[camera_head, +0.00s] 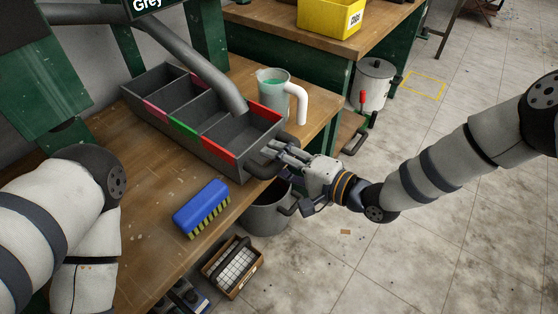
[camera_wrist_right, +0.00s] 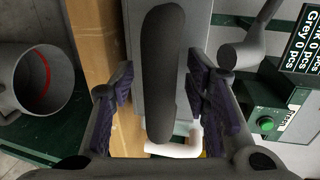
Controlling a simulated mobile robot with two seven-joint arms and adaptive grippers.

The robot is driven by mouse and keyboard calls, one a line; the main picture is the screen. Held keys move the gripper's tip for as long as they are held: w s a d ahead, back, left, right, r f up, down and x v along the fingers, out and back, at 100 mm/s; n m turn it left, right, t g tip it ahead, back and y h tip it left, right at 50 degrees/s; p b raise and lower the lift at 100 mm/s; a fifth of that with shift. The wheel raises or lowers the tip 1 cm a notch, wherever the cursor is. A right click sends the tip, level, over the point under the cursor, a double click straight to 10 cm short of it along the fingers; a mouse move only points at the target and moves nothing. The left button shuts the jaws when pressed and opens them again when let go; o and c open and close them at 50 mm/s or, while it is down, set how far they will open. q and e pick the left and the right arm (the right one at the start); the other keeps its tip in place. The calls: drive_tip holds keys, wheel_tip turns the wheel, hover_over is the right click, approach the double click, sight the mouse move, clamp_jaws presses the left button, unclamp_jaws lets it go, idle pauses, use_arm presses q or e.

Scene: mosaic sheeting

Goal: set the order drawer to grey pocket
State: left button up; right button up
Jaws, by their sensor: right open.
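The order drawer (camera_head: 222,165) is a long grey tray on the wooden bench, divided into pockets. Its front rim has pink, green and red strips from left to right; the leftmost stretch is plain grey. A grey chute pipe (camera_head: 205,75) slants down from the upper left, its lower end over the red-edged pocket. My right gripper (camera_head: 270,158) is at the drawer's right end, by its dark handle. In the wrist view, the handle (camera_wrist_right: 164,75) lies between the open fingers (camera_wrist_right: 160,90), with gaps on both sides. My left arm shows at left; its gripper is out of sight.
A jug (camera_head: 272,92) with a white handle and green contents stands close behind the drawer. A blue brush (camera_head: 201,208) lies in front. A grey bucket (camera_head: 265,216) is below the bench edge. A display (camera_wrist_right: 304,45) and a green button (camera_wrist_right: 265,124) show in the wrist view.

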clamp_jaws()
drive_tip(key=shift+d, duration=0.1)
